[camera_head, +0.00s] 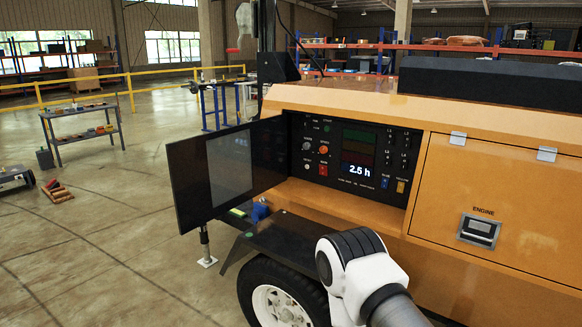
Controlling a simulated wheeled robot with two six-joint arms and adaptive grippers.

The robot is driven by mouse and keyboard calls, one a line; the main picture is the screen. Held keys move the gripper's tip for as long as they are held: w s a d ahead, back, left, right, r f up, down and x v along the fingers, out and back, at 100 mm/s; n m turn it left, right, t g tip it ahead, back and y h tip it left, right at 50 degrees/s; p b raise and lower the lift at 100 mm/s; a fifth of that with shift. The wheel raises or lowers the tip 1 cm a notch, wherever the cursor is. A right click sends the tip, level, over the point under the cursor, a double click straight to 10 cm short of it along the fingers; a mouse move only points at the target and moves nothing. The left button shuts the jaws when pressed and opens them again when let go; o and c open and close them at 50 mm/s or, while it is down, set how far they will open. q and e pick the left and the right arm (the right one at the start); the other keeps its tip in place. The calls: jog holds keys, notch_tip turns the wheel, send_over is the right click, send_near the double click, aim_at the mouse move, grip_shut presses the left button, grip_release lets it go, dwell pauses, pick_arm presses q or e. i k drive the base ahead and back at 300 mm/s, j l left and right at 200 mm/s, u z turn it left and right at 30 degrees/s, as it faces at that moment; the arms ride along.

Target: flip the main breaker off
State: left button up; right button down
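The control panel (300,128) is a black panel set in the side of an orange machine. Its hinged dark door (188,185) stands swung open to the left. A red switch (323,169) sits low on the panel's left part, under an orange knob (323,149). A blue switch (384,183) and a yellow switch (401,187) are at the lower right. The labels are too small to tell which is the main breaker or its position. The display (360,169) reads 2.5 h. A white and black link of my arm is at the bottom; neither gripper is in view.
A closed orange cover marked ENGINE (500,190) is right of the panel. Below the panel are a black fender (285,240) and a wheel (280,300). The open door projects left of the panel. A grey work table (80,115) stands far left. Floor between is mostly clear.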

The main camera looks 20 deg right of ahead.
aim_at(323, 170)
jog(key=i, duration=0.75)
jog(key=i+l+u, duration=0.1)
jog(key=i, duration=0.7)
